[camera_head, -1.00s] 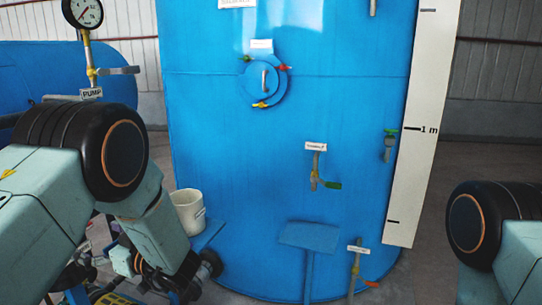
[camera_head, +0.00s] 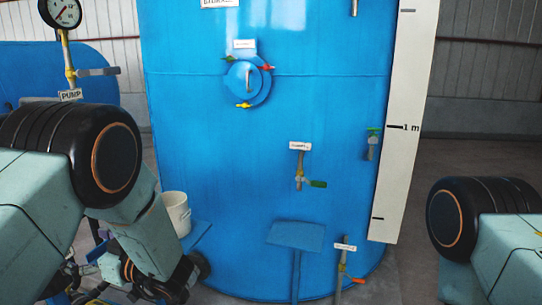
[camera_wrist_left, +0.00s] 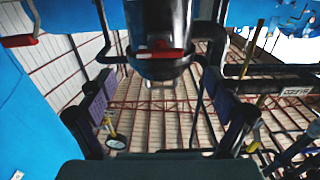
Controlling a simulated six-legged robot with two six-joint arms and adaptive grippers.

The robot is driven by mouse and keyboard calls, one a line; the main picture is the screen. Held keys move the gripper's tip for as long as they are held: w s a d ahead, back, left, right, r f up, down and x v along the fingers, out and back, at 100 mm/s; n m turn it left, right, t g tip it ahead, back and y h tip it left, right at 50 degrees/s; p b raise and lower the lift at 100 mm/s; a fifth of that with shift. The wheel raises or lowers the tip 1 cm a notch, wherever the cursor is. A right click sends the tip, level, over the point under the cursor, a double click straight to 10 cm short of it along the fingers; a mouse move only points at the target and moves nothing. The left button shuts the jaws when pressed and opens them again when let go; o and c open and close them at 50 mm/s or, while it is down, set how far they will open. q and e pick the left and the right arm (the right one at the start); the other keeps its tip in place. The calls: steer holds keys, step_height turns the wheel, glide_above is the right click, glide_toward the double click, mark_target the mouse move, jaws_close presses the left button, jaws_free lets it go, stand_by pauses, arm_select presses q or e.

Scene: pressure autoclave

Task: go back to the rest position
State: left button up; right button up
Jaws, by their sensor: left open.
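My left arm comes in at the left of the head view and bends down towards the lower left, beside the white bucket. In that view its gripper end is low, dark and partly cut off by the bottom edge. In the left wrist view my left gripper (camera_wrist_left: 160,88) has its two fingers wide apart, with no object clearly held between them. A dark cylinder with a red part (camera_wrist_left: 160,48) hangs in from the top there; I cannot tell what it is. Only a joint and a link of my right arm show at the right; its gripper is out of sight.
A large blue tank (camera_head: 210,150) fills the middle, with a round hatch (camera_head: 247,84), small valves and a blue plate (camera_head: 296,236). A white height scale (camera_head: 402,130) stands beside it. The white bucket (camera_head: 176,212) and pressure gauge (camera_head: 62,13) are left. Floor is free behind the right arm.

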arm_select(q)
steer(key=w+a+n+b, duration=0.2)
steer(key=a+n+b, duration=0.4)
steer(key=n+b, duration=1)
steer(key=shift+r+n, duration=0.15)
steer(key=shift+n, duration=2.05)
steer(key=shift+a, duration=0.1)
